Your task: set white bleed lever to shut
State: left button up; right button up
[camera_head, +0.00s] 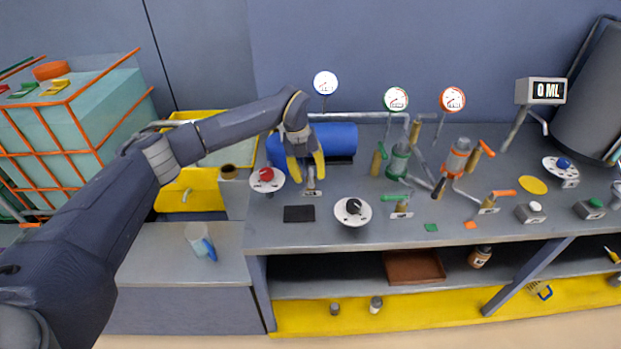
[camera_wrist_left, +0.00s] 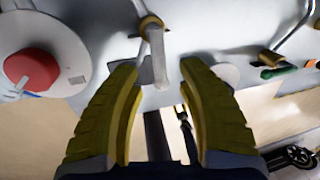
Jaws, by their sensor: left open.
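The white bleed lever (camera_head: 311,183) stands on a small brass valve near the left front of the bench, in front of the blue cylinder. In the left wrist view, the pale lever handle (camera_wrist_left: 159,68) points down the picture from the brass fitting, between the fingertips. My left gripper (camera_head: 306,180) hangs over the lever with its yellow fingers spread. In the left wrist view the left gripper (camera_wrist_left: 158,75) shows a gap on both sides of the handle, with no clear contact. In the head view the fingers partly hide the lever. My right gripper is not seen.
A red-knobbed white dial (camera_head: 267,179) sits close left of the lever; it also shows in the wrist view (camera_wrist_left: 32,69). A black-knobbed dial (camera_head: 353,211) is to the right. The blue cylinder (camera_head: 335,141) lies behind. A dark pad (camera_head: 299,214) lies in front.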

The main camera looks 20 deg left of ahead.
pick_arm(q)
jog(key=shift+d+f, duration=0.2)
jog(key=shift+f, duration=0.8)
grip_shut()
